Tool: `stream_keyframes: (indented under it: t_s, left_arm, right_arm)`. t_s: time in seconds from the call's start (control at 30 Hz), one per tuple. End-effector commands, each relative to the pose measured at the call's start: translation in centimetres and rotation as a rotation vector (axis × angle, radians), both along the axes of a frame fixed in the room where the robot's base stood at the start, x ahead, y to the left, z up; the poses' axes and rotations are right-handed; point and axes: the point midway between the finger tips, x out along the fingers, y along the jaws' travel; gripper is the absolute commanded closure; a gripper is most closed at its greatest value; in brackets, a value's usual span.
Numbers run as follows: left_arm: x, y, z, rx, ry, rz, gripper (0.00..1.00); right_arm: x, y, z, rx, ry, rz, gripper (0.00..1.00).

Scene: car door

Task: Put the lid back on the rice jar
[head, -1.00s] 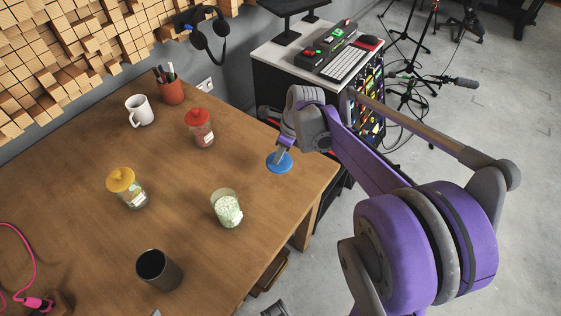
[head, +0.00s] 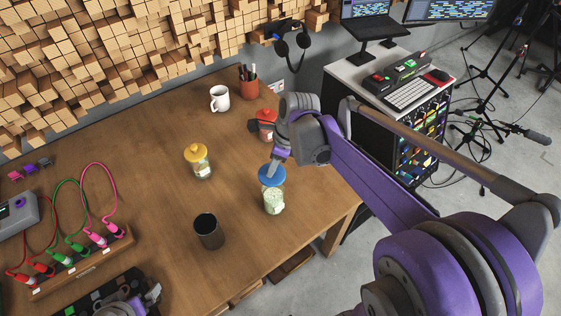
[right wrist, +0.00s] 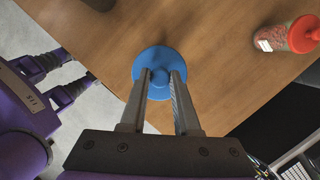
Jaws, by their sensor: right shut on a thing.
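The blue lid (head: 272,174) is held by its knob between the fingers of my right gripper (head: 278,158). It also shows in the right wrist view (right wrist: 158,62), face-on between the two fingers (right wrist: 160,80). The rice jar (head: 273,202) is clear glass with pale green-white contents and stands upright near the table's right edge. In the head view the lid covers the jar's mouth; I cannot tell whether it touches the rim. In the wrist view the lid hides the jar. A purple and grey part at the bottom edge looks like my left gripper (head: 138,303); its jaws are unclear.
On the wooden table (head: 140,190) stand a yellow-lidded jar (head: 199,165), a black cup (head: 208,232), a white mug (head: 219,99), a pen pot (head: 249,88) and a red-lidded jar (head: 265,126) partly behind my right gripper. A cable rack (head: 80,262) is at left.

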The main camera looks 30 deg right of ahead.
Motion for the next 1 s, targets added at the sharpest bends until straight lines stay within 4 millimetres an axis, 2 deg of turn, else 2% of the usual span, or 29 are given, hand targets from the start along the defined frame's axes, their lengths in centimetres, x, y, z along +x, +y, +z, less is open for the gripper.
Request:
stream_keyframes:
  t_s: [0.27, 0.7, 1.0]
  left_arm:
    - [-0.5, 0.0, -1.1, 0.0, 0.009, 0.0, 0.0]
    - [-1.6, 0.0, -4.4, 0.0, 0.03, 0.0, 0.0]
    - [-1.8, 0.0, -5.1, 0.0, 0.034, 0.0, 0.0]
  right_arm:
    - [-0.2, 0.1, -1.5, 0.0, 0.002, 0.002, 1.0]
    - [-0.2, 0.1, -5.7, 0.0, 0.003, 0.002, 1.0]
    - [-0.1, 0.1, -6.6, 0.0, 0.0, 0.001, 1.0]
